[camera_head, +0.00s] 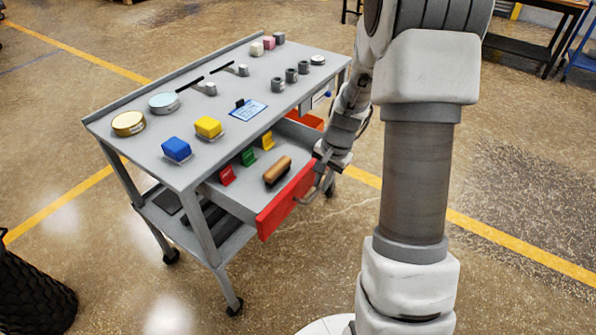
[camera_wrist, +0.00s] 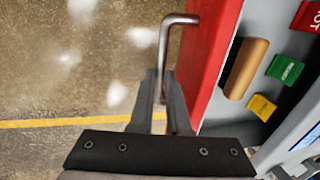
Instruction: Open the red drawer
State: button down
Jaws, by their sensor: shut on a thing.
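The red drawer (camera_head: 275,214) is pulled out from the grey cart, with its inside open to view.
The cart top (camera_head: 200,147) bears a blue block (camera_head: 176,149), a yellow block (camera_head: 208,127), round tins and small grey parts. An orange-red open part (camera_head: 305,119) shows beyond the drawer. A dark woven basket (camera_head: 30,295) stands front left. Floor before the drawer is clear.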

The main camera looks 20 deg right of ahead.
jog(key=s+d, duration=0.4)
jog(key=s, duration=0.2)
jog(key=shift+d+b, duration=0.2)
jog(key=shift+b, duration=0.25)
jog(key=c, duration=0.9)
grip_release()
jog(key=shift+r, duration=0.1)
jog(key=s+r+p, duration=0.1)
jog(key=r, duration=0.4)
jog(key=d+r+p, duration=0.1)
jog(key=r+p, duration=0.1)
jog(key=r, duration=0.4)
jog(key=s+d+r+p, duration=0.1)
jog(key=r, duration=0.5)
jog(key=shift+s, duration=0.35)
